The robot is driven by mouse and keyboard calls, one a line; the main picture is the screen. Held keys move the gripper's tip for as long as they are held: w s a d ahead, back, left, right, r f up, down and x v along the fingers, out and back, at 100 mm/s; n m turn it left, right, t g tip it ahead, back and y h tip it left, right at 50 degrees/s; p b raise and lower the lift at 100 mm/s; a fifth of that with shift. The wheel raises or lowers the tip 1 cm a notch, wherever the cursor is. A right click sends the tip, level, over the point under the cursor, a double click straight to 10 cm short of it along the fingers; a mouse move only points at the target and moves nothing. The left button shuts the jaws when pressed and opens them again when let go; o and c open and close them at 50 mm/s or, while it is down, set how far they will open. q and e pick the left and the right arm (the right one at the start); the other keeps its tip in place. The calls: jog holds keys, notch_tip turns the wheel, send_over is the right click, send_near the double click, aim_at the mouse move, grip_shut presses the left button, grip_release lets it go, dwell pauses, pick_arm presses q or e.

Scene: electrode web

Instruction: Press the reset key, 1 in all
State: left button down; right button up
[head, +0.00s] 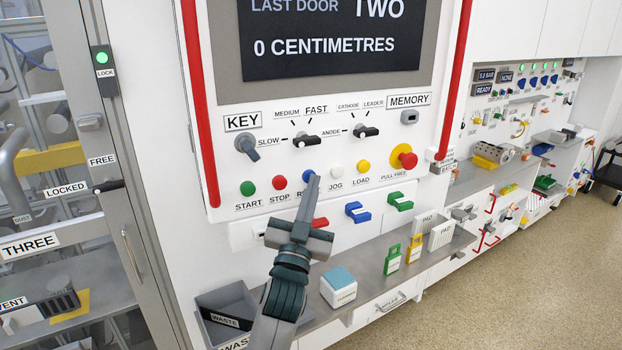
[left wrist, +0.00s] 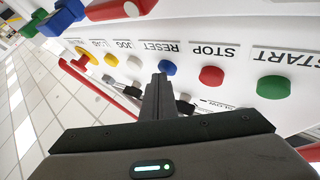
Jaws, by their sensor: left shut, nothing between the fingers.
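The reset key is a blue round button (head: 307,175) on the white control panel, between the red STOP button (head: 279,182) and the white JOG button (head: 336,172). My left gripper (head: 314,182) is shut and empty, with its tips in front of the blue key and covering part of it and its label. In the left wrist view, which is upside down, the blue key (left wrist: 167,68) shows just beyond the closed fingertips (left wrist: 160,80), under the RESET label. I cannot tell whether the tips touch it. My right gripper is in neither view.
The green START button (head: 248,188), the yellow LOAD button (head: 363,166) and the red pull-free knob (head: 405,158) share the row. A key switch (head: 247,147) sits above. Below are a grey shelf (head: 350,300), a waste bin (head: 225,308) and a white box (head: 338,292).

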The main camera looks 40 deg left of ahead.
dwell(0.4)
pick_arm(q)
jog(key=shift+s+d, duration=0.4)
jog(key=shift+d, duration=0.3)
jog(key=shift+s+d, duration=0.45)
jog(key=shift+d, duration=0.3)
jog(key=shift+s+d, duration=0.4)
jog(key=shift+d, duration=0.3)
jog(key=shift+s+d, duration=0.45)
jog(key=shift+d, duration=0.3)
